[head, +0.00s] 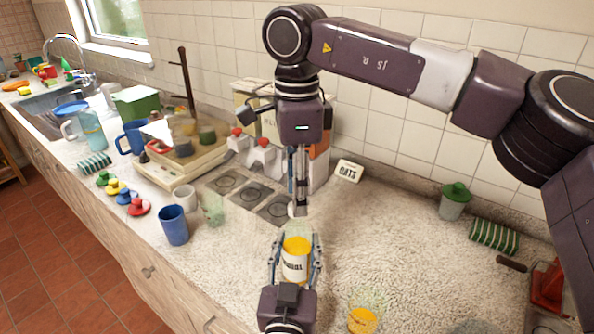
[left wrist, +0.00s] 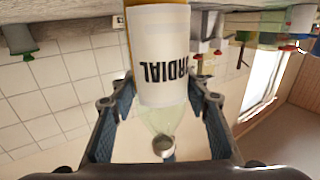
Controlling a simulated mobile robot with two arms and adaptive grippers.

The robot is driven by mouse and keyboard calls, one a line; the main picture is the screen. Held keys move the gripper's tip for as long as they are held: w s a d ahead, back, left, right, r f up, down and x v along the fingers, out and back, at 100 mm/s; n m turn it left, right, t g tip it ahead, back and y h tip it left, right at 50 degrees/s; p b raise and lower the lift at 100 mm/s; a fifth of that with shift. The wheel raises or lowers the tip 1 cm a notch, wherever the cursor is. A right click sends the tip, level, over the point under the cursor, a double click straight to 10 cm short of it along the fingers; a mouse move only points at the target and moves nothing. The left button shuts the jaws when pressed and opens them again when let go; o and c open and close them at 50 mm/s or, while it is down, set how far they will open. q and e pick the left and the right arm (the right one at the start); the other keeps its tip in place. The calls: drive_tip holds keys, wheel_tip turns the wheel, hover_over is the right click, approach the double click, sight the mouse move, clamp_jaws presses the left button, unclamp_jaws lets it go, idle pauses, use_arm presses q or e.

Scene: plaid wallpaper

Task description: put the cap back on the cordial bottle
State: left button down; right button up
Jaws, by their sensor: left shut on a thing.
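The cordial bottle (head: 296,260) stands upright between the fingers of my left gripper (head: 295,262), at the front of the counter. It is clear, with orange contents and a white label. My left gripper is shut on it. In the left wrist view the bottle (left wrist: 160,60) shows upside down. A small grey round piece (left wrist: 163,146) shows at its neck end; I cannot tell whether it is the cap or the mouth. My right gripper (head: 298,208) points down just above the bottle, fingers close together. A pale thing shows at its tips; I cannot tell whether it is held.
A glass with orange contents (head: 362,318) stands to the right of my left gripper. A blue cup (head: 173,225) and a clear green glass (head: 213,208) stand to the left. The counter right of the bottle is mostly clear.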

drive_tip(key=shift+f, duration=1.1)
clamp_jaws()
drive_tip(key=m, duration=0.5)
drive_tip(key=shift+o, duration=0.7)
unclamp_jaws()
wheel_tip(320, 180, up, 12)
